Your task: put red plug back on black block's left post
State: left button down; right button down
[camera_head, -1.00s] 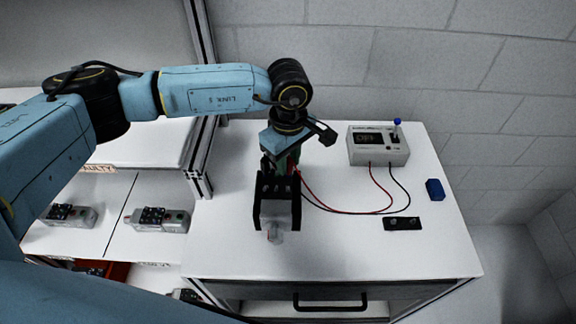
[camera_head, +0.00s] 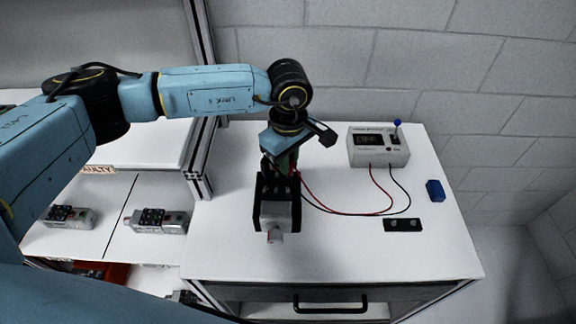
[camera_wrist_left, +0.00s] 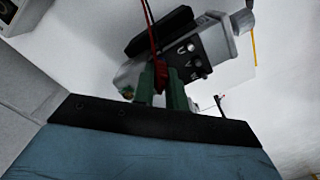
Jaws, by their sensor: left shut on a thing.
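My left gripper (camera_head: 285,168) points down over the worktable, mostly hidden by its own wrist in the head view. In the left wrist view, its green fingers (camera_wrist_left: 161,92) are shut on the red plug (camera_wrist_left: 159,72), whose red wire runs upward. The plug is at the grey servo unit (camera_wrist_left: 212,45); whether it touches a socket there I cannot tell. In the head view a dark bracket and grey servo end (camera_head: 275,236) show just below the gripper. The small black block (camera_head: 403,224) with two posts lies flat to the right, apart from the gripper. My right gripper is not in view.
A grey meter box (camera_head: 378,147) with a blue-tipped lever stands at the back; red and black leads run from it towards the servo. A blue block (camera_head: 435,190) lies at the right. Other servo units (camera_head: 160,220) sit on left shelves. The table front right is clear.

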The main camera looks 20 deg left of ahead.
pick_arm(q)
jog(key=shift+r, duration=0.1)
jog(key=shift+r+p, duration=1.1)
jog(key=shift+r, duration=1.4)
jog(key=shift+s+f, duration=0.1)
